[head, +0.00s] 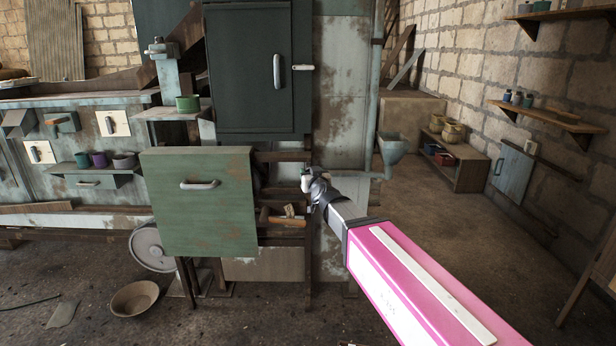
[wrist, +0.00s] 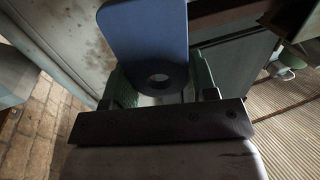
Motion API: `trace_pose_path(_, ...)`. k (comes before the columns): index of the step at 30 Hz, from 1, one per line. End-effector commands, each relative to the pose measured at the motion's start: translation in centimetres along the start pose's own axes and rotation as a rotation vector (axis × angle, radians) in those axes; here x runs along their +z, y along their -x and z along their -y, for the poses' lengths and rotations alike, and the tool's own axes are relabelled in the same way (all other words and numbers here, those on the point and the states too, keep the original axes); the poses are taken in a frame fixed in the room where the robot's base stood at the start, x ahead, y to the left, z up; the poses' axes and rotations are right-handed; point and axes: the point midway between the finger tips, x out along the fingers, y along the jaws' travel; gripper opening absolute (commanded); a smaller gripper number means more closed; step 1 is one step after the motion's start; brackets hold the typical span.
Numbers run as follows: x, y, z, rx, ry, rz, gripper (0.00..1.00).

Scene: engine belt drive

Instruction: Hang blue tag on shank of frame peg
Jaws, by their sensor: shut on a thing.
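The blue tag (wrist: 145,38) is a flat plate with rounded corners and a round hole near its lower end in the wrist view. My gripper (wrist: 162,88) is shut on it, with a greenish finger on each side of the holed end. The plate reaches up and away past the fingers. In the head view my gripper (head: 314,182) is in front of the grey panel, right of the green drawer front. I cannot make out the tag there.
The green drawer front (head: 200,203) stands out left of my gripper. A dark cabinet (head: 248,70) is above it, with a pale handle (head: 303,67) at its right edge. A grey funnel (head: 391,147) is close on the right. Open floor lies further right.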

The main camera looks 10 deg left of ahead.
Motion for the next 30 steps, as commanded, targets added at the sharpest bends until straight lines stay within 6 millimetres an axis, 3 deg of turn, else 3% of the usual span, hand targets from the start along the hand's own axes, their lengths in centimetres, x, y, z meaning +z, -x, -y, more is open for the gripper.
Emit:
trace_pose_path(6, 0.4, -0.1, 1.0, -0.008, 0.0, 0.001, 0.3)
trace_pose_path(30, 0.8, -4.0, 0.0, -0.008, 0.001, 0.002, 0.3)
